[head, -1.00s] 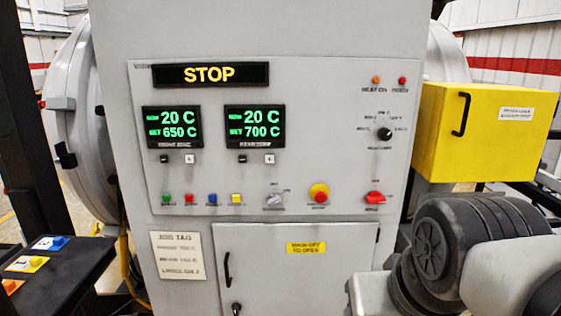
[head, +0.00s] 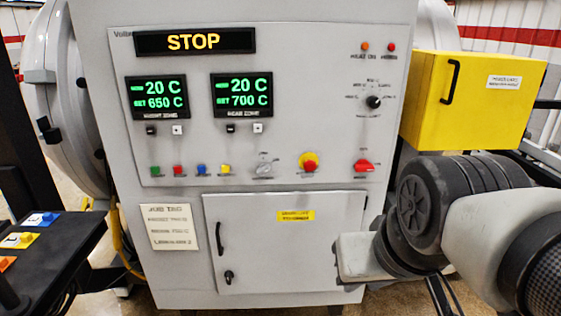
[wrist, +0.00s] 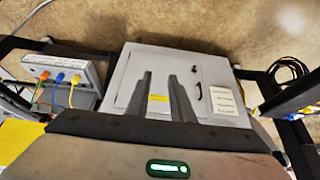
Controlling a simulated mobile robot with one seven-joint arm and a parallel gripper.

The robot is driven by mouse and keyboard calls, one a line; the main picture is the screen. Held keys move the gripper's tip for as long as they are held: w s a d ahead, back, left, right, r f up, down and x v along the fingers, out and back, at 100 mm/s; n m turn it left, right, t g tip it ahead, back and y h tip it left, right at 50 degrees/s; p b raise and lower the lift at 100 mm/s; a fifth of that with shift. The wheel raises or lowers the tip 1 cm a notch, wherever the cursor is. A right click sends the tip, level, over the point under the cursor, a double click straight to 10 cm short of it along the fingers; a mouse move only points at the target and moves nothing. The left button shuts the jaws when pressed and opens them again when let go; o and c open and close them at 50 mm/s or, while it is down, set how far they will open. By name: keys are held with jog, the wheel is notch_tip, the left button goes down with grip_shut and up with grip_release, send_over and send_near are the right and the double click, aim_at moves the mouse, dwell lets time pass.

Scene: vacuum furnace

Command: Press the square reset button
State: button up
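The display (head: 195,41) above reads STOP. My gripper (wrist: 160,75) shows in the wrist view with its two dark fingers apart and nothing between them. It points toward the lower cabinet door (wrist: 203,80), apart from the buttons. In the head view my arm is at the right; the fingers are not visible.
A yellow box (head: 465,100) juts out right of the panel, above my arm. A red-topped emergency knob (head: 309,161) and a red switch (head: 364,165) sit right of the buttons. A black stand (head: 60,250) is at the left. A cabled grey box (wrist: 65,75) shows in the wrist view.

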grip_shut()
dwell(1.4)
